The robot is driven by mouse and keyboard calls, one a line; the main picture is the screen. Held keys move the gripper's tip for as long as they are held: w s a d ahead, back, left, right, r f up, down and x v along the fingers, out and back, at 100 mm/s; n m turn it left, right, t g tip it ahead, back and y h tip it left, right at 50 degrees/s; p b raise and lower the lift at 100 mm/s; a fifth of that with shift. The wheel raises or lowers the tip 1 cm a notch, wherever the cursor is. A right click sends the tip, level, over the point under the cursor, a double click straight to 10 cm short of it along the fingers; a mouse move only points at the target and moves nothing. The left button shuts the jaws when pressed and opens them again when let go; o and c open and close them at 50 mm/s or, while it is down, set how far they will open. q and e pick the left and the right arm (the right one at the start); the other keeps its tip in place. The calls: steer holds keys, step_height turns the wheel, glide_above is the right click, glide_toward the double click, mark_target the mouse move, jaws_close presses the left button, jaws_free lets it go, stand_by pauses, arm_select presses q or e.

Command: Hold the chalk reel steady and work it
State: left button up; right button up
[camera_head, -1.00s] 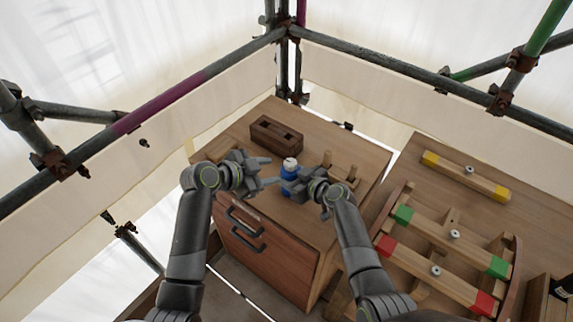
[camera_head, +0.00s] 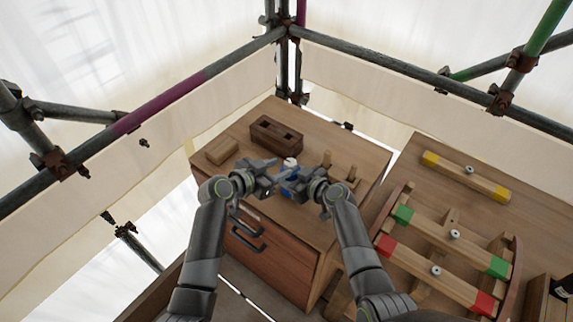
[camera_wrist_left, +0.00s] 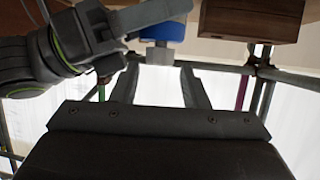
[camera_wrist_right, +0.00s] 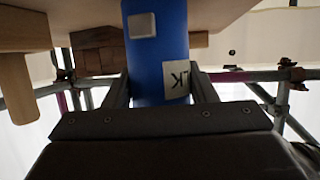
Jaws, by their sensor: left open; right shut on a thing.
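The chalk reel (camera_head: 290,162) stands on the wooden cabinet top, its pale top showing between my grippers. In the right wrist view its blue body (camera_wrist_right: 158,48) carries a pale square piece and a white label, partly hidden. My right gripper (camera_wrist_right: 160,92) is shut on the blue body. My left gripper (camera_head: 275,173) is open beside the reel on the left. In the left wrist view the reel's grey end piece (camera_wrist_left: 160,55) shows just beyond and between the open left fingers (camera_wrist_left: 160,72); I cannot tell whether they touch it.
A dark slotted wooden block (camera_head: 262,136) and a lighter block (camera_head: 221,150) sit behind on the cabinet top (camera_head: 235,128). Wooden pegs (camera_head: 351,173) stand to the right. A bench with colour-ended bars (camera_head: 450,235) lies farther right. Scaffold tubes surround the place.

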mark_target(286, 166)
arm_select(q)
steer(key=shift+x, duration=2.1)
steer(key=c, duration=0.7)
